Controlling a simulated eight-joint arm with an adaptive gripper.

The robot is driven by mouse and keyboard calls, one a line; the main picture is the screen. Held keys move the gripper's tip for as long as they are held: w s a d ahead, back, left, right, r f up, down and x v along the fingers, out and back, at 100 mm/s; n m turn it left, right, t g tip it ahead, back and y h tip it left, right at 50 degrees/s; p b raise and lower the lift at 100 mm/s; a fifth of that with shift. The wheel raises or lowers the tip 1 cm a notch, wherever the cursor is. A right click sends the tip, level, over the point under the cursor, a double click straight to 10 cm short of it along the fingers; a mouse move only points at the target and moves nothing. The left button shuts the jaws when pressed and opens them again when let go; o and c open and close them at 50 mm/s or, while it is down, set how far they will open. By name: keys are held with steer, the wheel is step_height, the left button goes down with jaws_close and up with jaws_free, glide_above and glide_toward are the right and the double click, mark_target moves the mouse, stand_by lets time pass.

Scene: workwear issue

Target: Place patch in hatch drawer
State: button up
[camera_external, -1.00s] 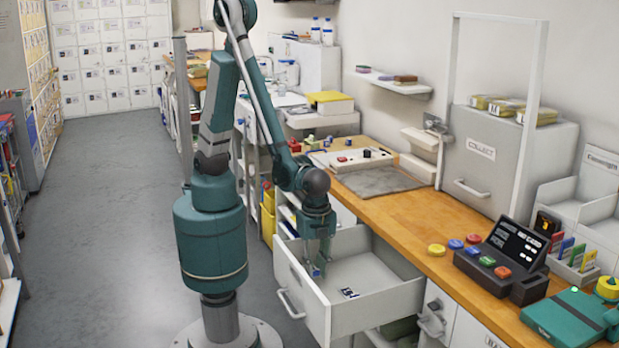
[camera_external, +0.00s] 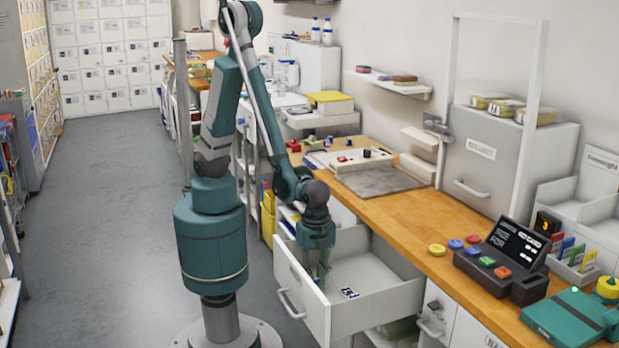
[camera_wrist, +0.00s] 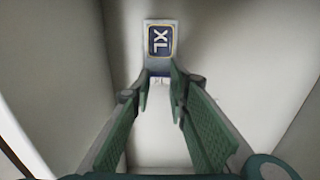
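In the external view, a small dark-and-white patch (camera_external: 349,293) lies on the floor of the pulled-out drawer (camera_external: 375,312) under the counter. My gripper (camera_external: 321,280) points down into this drawer, left of the patch. In the wrist view, my gripper (camera_wrist: 160,85) has its fingers apart with a gap between them. The patch appears outside the fingers; exact contact is hard to tell.
The drawer walls stand close around my gripper. On the wooden counter are a grey box labelled COLLECT (camera_external: 482,150) with a handle, a dark console (camera_external: 503,255) with coloured buttons, a teal device (camera_external: 570,318) and a grey mat (camera_external: 378,182). Floor to the left is clear.

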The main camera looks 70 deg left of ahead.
mark_target(316, 280)
steer(key=shift+f, duration=0.15)
steer(key=o, duration=0.6)
steer(key=shift+r+p, duration=1.55)
steer(key=shift+r, duration=4.6)
